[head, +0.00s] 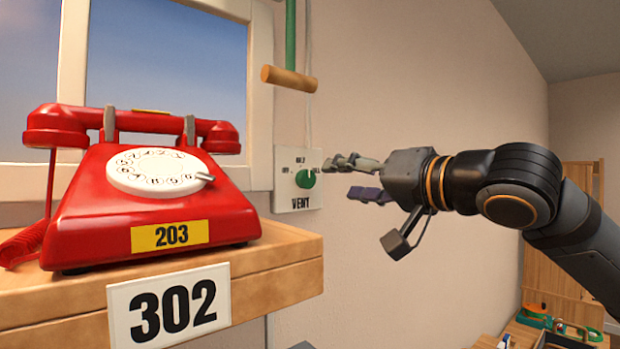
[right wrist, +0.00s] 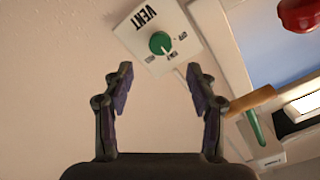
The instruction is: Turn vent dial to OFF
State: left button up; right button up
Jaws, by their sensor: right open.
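The vent dial is a green round knob (head: 305,178) on a white wall plate (head: 283,203) marked VENT, with small labels around the knob. The knob (right wrist: 160,43) also shows in the right wrist view, where the plate appears turned nearly upside down. Its pale pointer mark seems to aim near the middle label, but its exact setting is hard to read. My right gripper (head: 347,177) is open and empty, just right of the dial and apart from it. In the right wrist view its fingers (right wrist: 159,70) stand either side of the knob's line. My left gripper is not in view.
A red dial phone (head: 150,205) stands on a wooden shelf (head: 285,255) left of the dial. A wooden handle (head: 289,78) on a green rod hangs above the plate. A window lies behind the phone. The wall around my right gripper is clear.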

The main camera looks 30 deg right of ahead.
aim_at(309, 179)
jog(key=w+p, duration=0.4)
jog(key=w, duration=0.1)
jog(key=w+a+p, duration=0.1)
jog(key=w+p, duration=0.2)
jog(key=shift+w+r, duration=0.25)
jog(key=shift+r, duration=0.05)
jog(key=shift+w+f, duration=0.15)
jog(key=shift+w, duration=0.2)
jog(key=shift+w+f+p, duration=0.1)
jog(key=shift+p, duration=0.25)
jog(key=c, duration=1.2)
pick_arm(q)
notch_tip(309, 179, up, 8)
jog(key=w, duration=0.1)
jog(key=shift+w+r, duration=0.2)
pick_arm(e)
jog(key=shift+o, duration=0.2)
